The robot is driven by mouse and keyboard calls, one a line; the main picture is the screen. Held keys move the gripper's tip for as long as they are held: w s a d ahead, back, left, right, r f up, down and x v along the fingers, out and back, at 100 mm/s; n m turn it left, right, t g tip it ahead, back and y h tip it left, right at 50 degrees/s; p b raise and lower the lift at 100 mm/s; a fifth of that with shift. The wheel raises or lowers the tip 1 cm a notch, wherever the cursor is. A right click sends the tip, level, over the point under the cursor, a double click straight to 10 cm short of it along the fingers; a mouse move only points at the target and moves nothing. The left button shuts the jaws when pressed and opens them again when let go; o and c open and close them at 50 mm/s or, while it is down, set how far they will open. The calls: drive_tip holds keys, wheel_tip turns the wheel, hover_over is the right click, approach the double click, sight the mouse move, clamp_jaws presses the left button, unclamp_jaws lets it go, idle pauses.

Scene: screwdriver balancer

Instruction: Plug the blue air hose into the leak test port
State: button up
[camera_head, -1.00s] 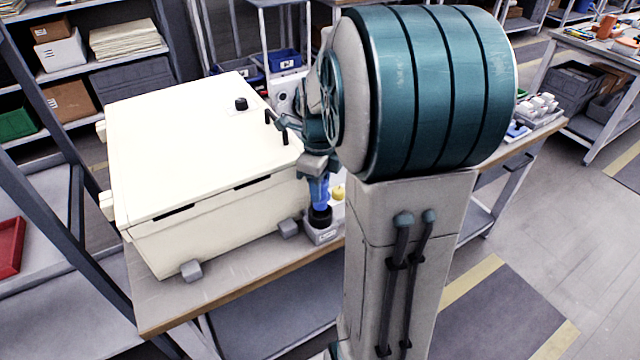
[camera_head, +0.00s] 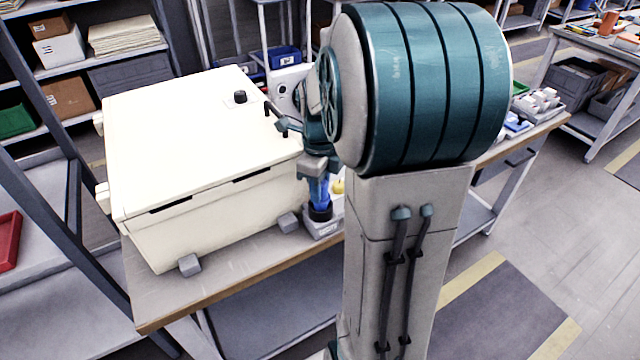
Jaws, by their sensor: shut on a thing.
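My gripper (camera_head: 319,180) points down beside the right front corner of a large cream box (camera_head: 200,150) on the workbench. It is shut on a blue part (camera_head: 320,194), which I take to be the end of the blue air hose. The blue part stands upright at a black collar on a small grey block (camera_head: 322,228) with a label too small to read. I cannot tell whether the blue part is seated in the collar or just above it. The fingertips are small and partly hidden. I cannot make out the leak test port for certain.
My arm covers the middle of the bench. A yellow round thing (camera_head: 338,186) sits just right of the gripper. Grey feet (camera_head: 288,222) hold the box. Trays with parts (camera_head: 540,100) lie at the bench's right end.

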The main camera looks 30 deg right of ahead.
drive_tip(key=shift+f+b, duration=0.55)
drive_tip(key=shift+f, duration=0.35)
drive_tip(key=o, duration=1.1)
wheel_tip(320, 180, up, 14)
drive_tip(key=p, duration=0.1)
drive_tip(key=shift+a+f, duration=0.1)
